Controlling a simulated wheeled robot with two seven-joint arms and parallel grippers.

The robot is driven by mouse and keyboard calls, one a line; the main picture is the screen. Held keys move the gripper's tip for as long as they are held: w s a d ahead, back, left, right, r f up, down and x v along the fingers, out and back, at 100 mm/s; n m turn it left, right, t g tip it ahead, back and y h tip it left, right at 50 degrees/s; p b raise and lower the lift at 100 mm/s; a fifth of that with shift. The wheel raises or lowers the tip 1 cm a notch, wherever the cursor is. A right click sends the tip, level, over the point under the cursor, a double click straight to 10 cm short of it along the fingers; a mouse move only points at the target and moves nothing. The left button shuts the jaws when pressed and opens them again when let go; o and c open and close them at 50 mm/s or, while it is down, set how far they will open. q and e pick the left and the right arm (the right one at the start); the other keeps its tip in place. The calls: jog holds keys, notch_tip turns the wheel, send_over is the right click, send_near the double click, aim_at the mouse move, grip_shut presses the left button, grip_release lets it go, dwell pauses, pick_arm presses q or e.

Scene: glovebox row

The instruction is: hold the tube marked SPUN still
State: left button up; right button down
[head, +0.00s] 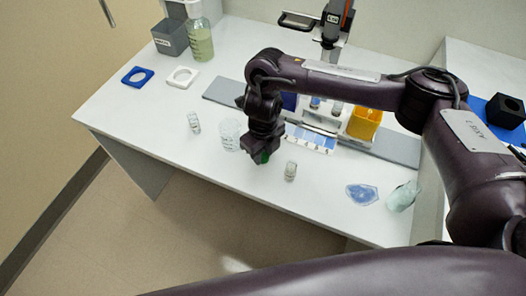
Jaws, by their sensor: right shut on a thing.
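My right gripper (262,148) points down over the front part of the white bench, between a clear beaker and a small vial. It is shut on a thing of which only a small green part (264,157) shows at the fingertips. The rest is hidden by the gripper, so I cannot tell whether it is the tube marked SPUN. One small clear labelled vial (290,171) stands just right of the gripper, apart from it. Another (194,122) stands further left. Their labels are too small to read. My left gripper is not in view.
The clear beaker (230,135) stands close left of my gripper. A blue patch (362,194) and a crumpled clear item (403,196) lie right. The left front bench is clear.

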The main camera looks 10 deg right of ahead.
aim_at(263, 157)
jog(key=shift+f, duration=0.2)
jog(key=c, duration=1.1)
grip_release()
jog(key=shift+r, duration=0.25)
notch_tip(263, 157, up, 12)
jog(key=p, duration=0.2)
jog(key=shift+s+f, duration=0.1)
